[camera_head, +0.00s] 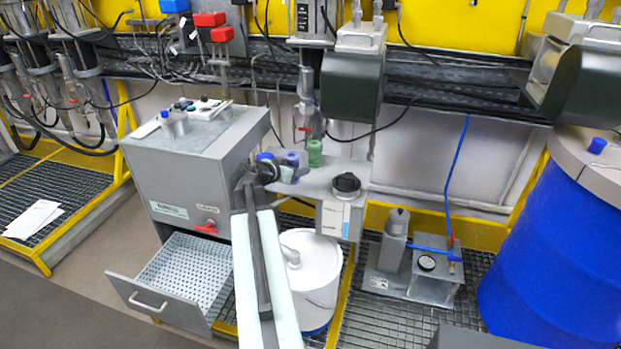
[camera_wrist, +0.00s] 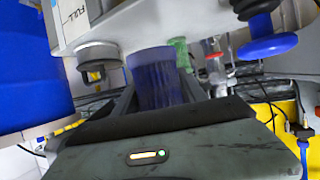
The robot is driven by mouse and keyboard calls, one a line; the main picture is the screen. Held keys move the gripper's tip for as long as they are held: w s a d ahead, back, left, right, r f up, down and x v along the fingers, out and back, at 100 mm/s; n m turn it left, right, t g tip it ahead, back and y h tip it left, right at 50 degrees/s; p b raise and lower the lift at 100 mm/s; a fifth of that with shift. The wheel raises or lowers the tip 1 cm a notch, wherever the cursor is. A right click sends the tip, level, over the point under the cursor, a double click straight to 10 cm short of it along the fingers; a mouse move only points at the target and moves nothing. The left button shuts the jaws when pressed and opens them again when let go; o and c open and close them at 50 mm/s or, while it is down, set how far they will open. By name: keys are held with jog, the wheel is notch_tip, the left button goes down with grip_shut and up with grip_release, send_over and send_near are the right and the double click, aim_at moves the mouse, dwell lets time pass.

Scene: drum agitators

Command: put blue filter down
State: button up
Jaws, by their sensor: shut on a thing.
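The blue filter, a translucent dark blue cylinder (camera_wrist: 152,72), is between the two fingers of my gripper (camera_wrist: 158,88) in the wrist view. My gripper is shut on it. In the head view a bluish-purple cylinder (camera_head: 292,159), which looks like this filter, is by the small grey shelf (camera_head: 318,176), left of a green cylinder (camera_head: 315,153). My arm hides part of that spot. The green cylinder also shows behind the filter in the wrist view (camera_wrist: 181,50). I cannot tell whether the filter touches the shelf.
A black-capped fitting (camera_head: 346,183) is at the shelf's right. A grey cabinet (camera_head: 185,170) with an open perforated drawer (camera_head: 185,275) stands left. A white bucket (camera_head: 313,265) is below; a blue drum (camera_head: 550,265) is right.

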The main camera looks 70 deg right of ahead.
jog(key=a+f+m+g+y+b, duration=0.1)
jog(key=a+f+m+g+b, duration=0.15)
jog(key=a, duration=0.55)
jog(key=g, duration=0.1)
send_over(318, 186)
jog(key=a, duration=0.1)
jog(key=shift+w+f+m, duration=0.2)
jog(key=shift+f+m, duration=0.15)
jog(key=shift+f, duration=0.15)
jog(key=f+b, duration=0.1)
jog(key=b, duration=0.1)
jog(key=d+f+b, duration=0.1)
jog(key=f, duration=0.1)
jog(key=shift+s+f+b, duration=0.2)
jog(key=shift+b, duration=0.15)
jog(key=shift+f+b, duration=0.35)
jog(key=shift+b, duration=0.05)
jog(key=shift+r, duration=0.25)
jog(key=shift+f, duration=0.2)
jog(key=o, duration=1.1)
